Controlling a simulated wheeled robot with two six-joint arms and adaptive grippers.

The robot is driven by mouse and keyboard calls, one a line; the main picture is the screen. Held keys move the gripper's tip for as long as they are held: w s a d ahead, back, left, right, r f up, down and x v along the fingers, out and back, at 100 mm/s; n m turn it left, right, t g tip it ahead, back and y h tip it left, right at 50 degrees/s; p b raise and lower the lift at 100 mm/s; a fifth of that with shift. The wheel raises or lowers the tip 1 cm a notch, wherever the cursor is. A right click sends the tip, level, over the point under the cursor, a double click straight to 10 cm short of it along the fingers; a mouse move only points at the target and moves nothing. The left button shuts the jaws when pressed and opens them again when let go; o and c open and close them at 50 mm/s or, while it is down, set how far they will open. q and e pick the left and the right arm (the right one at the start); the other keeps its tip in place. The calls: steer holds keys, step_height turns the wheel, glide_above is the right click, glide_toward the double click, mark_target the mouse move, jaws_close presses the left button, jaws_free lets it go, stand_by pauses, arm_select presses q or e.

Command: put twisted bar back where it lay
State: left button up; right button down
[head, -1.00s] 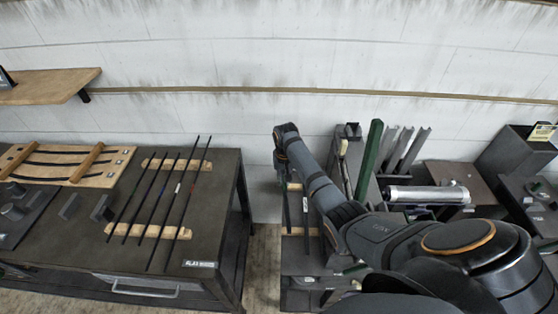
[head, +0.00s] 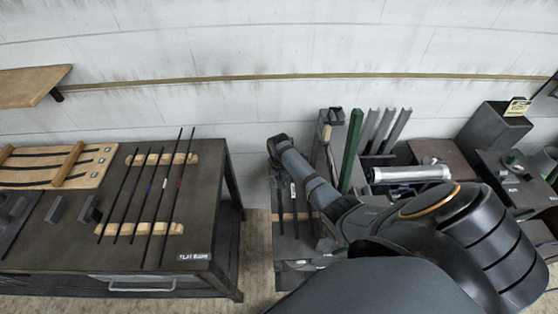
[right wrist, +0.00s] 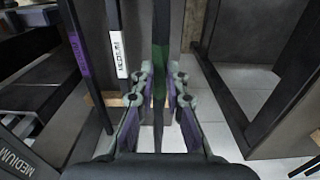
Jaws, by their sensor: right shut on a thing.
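In the right wrist view my right gripper (right wrist: 160,98) is shut on a dark upright bar (right wrist: 160,28) with a green band. I cannot make out a twist in it. To its left stand a dark bar with a purple tag (right wrist: 80,55) and a bar with a white tag (right wrist: 117,45), both apart from the fingers. A pale wooden rest (right wrist: 108,99) lies behind the bars. In the head view my right arm reaches over a narrow dark stand (head: 292,246) with bars on it. The fingertips are hidden there. My left gripper is not in view.
The left table (head: 60,240) holds several thin bars on two wooden rests (head: 165,229), beside a sign reading FLAT BARS. A floor gap (head: 257,240) separates it from the stand.

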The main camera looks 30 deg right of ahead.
step_height(320, 180, down, 2)
steer(key=shift+f+b, duration=0.1)
steer(key=shift+b, duration=0.55)
steer(key=shift+f, duration=0.55)
steer(key=shift+w+f+b, duration=0.15)
steer(key=shift+f+b, duration=0.15)
steer(key=shift+f, duration=0.05)
steer(key=shift+r, duration=0.1)
steer(key=shift+s+p, duration=0.2)
steer(key=shift+p, duration=0.1)
steer(key=shift+f, duration=0.35)
steer(key=c, duration=1.3)
jaws_free()
steer(key=shift+a, duration=0.1)
steer(key=shift+c, duration=0.2)
steer(key=shift+o, duration=0.2)
